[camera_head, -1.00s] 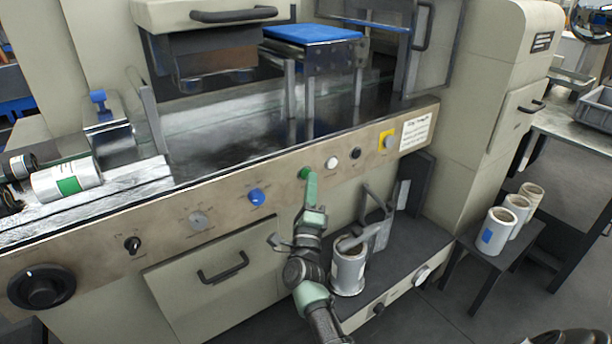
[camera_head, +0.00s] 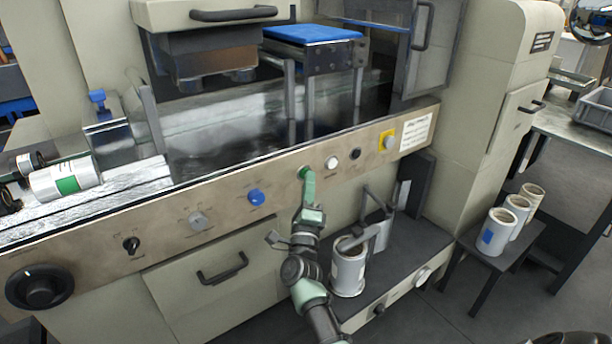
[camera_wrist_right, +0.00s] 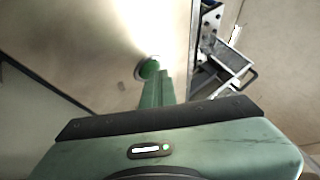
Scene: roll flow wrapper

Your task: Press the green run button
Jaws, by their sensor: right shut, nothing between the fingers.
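The green run button (camera_head: 302,172) is on the slanted control panel of the wrapper, left of a white button. My right gripper (camera_head: 308,172) is shut and empty, with its green fingers pointing up at the panel. The fingertips overlap the button's right side in the head view. In the right wrist view the green button (camera_wrist_right: 148,68) shows just beyond and left of the tips of my right gripper (camera_wrist_right: 162,76). I cannot tell whether they touch. My left gripper is not in view.
A grey roll (camera_head: 348,272) stands on the low shelf beside my right wrist. More rolls (camera_head: 497,232) stand at the right.

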